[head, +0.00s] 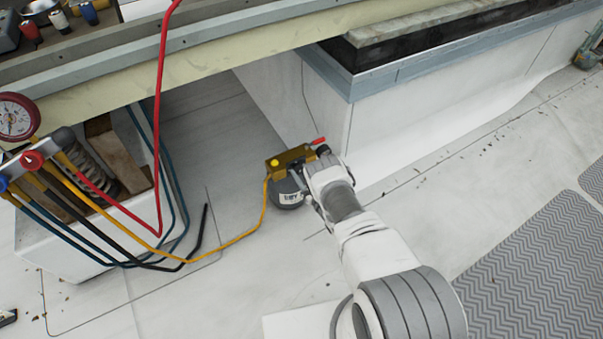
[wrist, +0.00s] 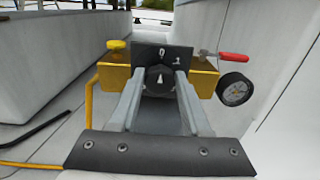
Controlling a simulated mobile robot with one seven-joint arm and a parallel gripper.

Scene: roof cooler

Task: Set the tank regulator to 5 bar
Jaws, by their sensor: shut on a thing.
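The tank regulator is a brass block (head: 289,158) on top of a small dark grey tank (head: 287,198), which stands on the pale floor. In the wrist view its brass body (wrist: 203,82) carries a dark scale plate (wrist: 148,56) with white marks. The dark knob (wrist: 158,77) has a white pointer that points roughly up. My gripper (wrist: 160,86) is shut on this knob, one finger on each side. A round gauge (wrist: 235,89) sits at the right; its reading is too small to tell. A red lever (wrist: 234,57) and a yellow knob (wrist: 117,45) flank the plate.
A yellow hose (head: 251,229) runs from the regulator to a manifold with a red knob (head: 32,160) and a dial gauge (head: 17,117) at the left. A white curb (head: 375,135) stands close behind the tank. Grey tread mats (head: 535,265) lie at the right.

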